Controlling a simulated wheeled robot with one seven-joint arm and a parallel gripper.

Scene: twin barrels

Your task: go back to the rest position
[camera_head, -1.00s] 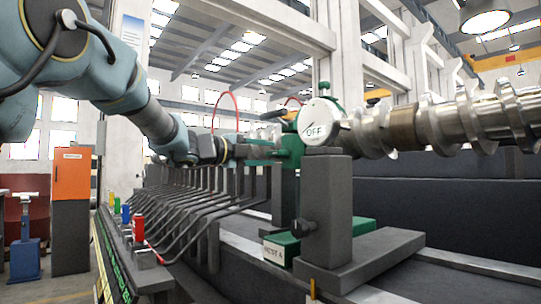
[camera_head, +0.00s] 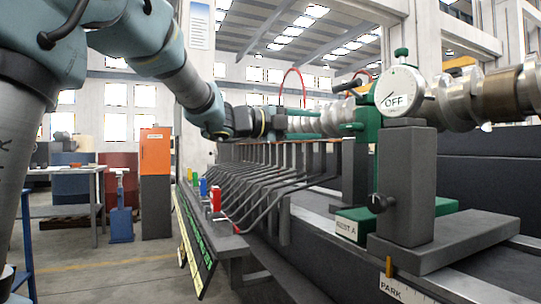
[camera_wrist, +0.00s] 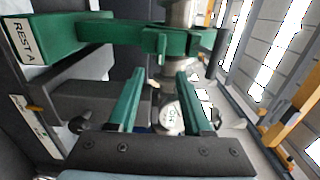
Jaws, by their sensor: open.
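My gripper (camera_wrist: 160,78) shows in the wrist view with two green fingers spread apart and nothing between them. A round dial marked OFF (camera_wrist: 169,114) shows beyond the gap. A green rest labelled REST A (camera_wrist: 98,30) crosses the top of that view, beyond the fingertips. In the head view my arm reaches in from the left, its wrist just left of the green rest (camera_head: 368,150). The dial (camera_head: 400,92) sits on a dark grey stand (camera_head: 406,180) in front of the rest. I cannot tell the exact distance between the fingertips and the rest.
A metal crankshaft (camera_head: 462,105) runs behind the dial. Several bent grey bars (camera_head: 265,185) stand below my wrist. Red (camera_head: 215,199), blue (camera_head: 203,187) and green (camera_head: 195,180) pieces sit on the ledge.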

